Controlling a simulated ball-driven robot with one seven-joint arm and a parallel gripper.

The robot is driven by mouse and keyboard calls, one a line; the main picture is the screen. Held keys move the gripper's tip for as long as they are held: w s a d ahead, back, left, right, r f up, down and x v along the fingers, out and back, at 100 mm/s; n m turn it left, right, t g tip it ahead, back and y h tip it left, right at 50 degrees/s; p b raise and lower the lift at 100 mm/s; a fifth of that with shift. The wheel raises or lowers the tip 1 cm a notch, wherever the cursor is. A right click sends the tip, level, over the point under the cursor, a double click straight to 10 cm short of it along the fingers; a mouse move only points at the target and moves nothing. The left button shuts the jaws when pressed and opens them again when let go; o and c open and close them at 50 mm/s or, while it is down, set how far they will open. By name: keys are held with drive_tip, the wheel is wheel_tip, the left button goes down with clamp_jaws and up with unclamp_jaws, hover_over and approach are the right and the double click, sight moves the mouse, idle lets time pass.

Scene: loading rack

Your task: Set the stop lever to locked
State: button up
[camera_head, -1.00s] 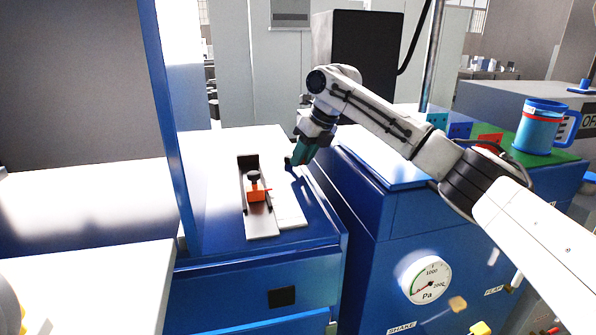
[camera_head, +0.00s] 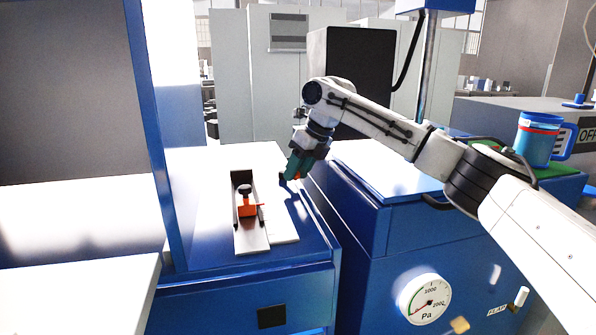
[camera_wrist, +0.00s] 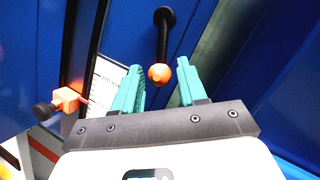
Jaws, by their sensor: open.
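A black lever with an orange ball end (camera_wrist: 160,73), which looks like the stop lever, hangs from a round pivot on a blue panel in the wrist view. Its ball shows between the two teal fingers of my gripper (camera_wrist: 160,80), nearer the left one. I see gaps on both sides and cannot tell its depth. In the head view my gripper (camera_head: 290,177) points down at the right side of the white-topped bench, with a bit of orange by its fingers. My gripper is open and holds nothing. No locked mark is readable.
An orange slider block (camera_head: 247,209) with a black knob sits on a rail left of my gripper. A blue cabinet with a pressure gauge (camera_head: 425,299) stands right of the bench. A blue mug (camera_head: 537,141) stands at far right. A blue post (camera_head: 150,130) rises at left.

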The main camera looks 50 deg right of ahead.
drive_tip(key=shift+o, duration=0.8)
drive_tip(key=v, duration=1)
drive_tip(key=shift+s+r+p, duration=0.2)
drive_tip(key=shift+r+p, duration=0.1)
